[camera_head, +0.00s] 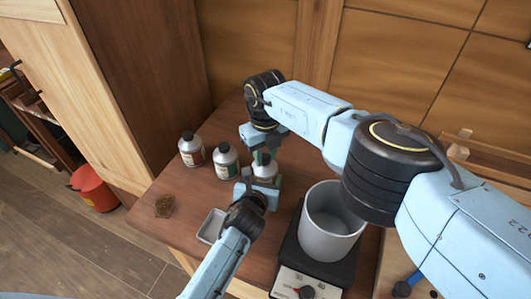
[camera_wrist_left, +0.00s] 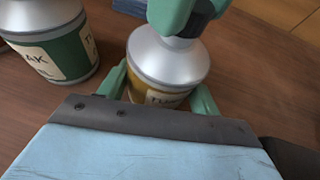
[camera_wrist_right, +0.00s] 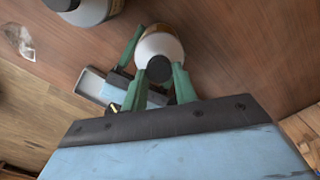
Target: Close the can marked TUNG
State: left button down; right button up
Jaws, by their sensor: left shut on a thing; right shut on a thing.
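The can marked TU…, with the rest of its label hidden, stands upright (camera_wrist_left: 168,62); it has a silvery shoulder and an amber-brown body. In the head view it is the rightmost can (camera_head: 265,172), partly covered by my grippers. My left gripper (camera_wrist_left: 160,90) is shut around its body, a finger on each side. My right gripper (camera_wrist_right: 159,78) comes from above and is shut on the dark cap (camera_wrist_right: 159,69) at the can's top. I cannot tell whether the cap is fully seated on the neck.
Two similar cans, one brown-labelled (camera_head: 191,150) and one green-labelled (camera_head: 226,161), stand to the left. A small grey tray (camera_head: 211,225) and an amber glass-like piece (camera_head: 164,206) lie nearer. A grey pot (camera_head: 328,240) sits on a hot plate (camera_head: 300,284) to the right.

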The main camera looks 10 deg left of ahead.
aim_at(264, 159)
pick_arm(q)
jog(key=shift+a, duration=0.1)
pick_arm(e)
jog(key=m, duration=0.5)
jog(key=shift+s+a, duration=0.1)
jog(key=m, duration=0.4)
jog(key=shift+s+m, duration=0.1)
jog(key=shift+m, duration=0.2)
jog(key=shift+a, duration=0.1)
jog(key=o, duration=0.9)
jog(key=shift+o, duration=0.2)
jog(key=shift+r, duration=2.3)
